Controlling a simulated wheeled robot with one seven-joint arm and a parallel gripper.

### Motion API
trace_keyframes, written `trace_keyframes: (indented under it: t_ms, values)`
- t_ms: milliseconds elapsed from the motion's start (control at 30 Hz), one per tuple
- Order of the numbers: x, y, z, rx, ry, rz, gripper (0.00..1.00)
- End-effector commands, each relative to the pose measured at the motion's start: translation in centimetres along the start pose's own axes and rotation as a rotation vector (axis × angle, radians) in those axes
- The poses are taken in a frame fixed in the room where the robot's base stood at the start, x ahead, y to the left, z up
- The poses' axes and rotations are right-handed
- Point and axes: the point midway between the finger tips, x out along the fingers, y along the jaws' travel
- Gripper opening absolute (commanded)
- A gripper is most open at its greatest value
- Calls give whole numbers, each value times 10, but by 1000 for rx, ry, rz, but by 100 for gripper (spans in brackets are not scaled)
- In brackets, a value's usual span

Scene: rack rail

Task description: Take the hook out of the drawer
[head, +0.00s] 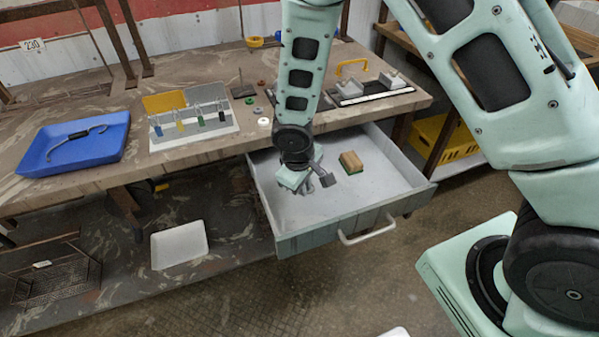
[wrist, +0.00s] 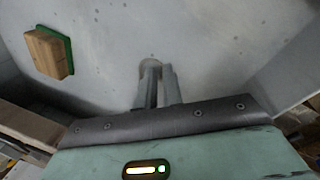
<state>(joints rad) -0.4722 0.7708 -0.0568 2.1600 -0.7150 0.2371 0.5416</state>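The drawer (head: 383,218) is pulled out below the bench, grey inside with a white handle. My gripper (head: 312,187) is low inside it, left of a wooden block with a green base (head: 351,162). In the wrist view its two fingers (wrist: 160,82) are close together over the pale drawer floor, with nothing visible held between them. I see no hook in the visible part of the drawer; the floor behind my gripper is hidden. A curved, hook-like tool with a dark middle (head: 78,137) lies in the blue tray (head: 40,168) on the bench.
The block also shows in the wrist view (wrist: 45,52), at upper left. On the bench (head: 190,158) stand a rack of small coloured-handled tools (head: 185,122) and a dark rail with metal blocks (head: 372,97). A white bin (head: 180,246) stands below. The drawer walls enclose my gripper.

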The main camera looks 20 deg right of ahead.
Motion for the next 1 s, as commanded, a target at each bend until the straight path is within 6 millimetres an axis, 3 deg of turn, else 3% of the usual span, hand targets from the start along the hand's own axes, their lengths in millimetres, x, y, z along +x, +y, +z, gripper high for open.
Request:
trace_keyframes:
  t_ms: [167, 233, 667, 933, 1000]
  values:
    - [2, 0, 0, 0, 0, 0, 8]
    - [2, 0, 0, 0, 0, 0, 0]
    - [1, 0, 0, 0, 0, 0, 0]
    - [-13, 3, -1, 1, 3, 0, 0]
    - [-11, -4, 9, -4, -2, 1, 0]
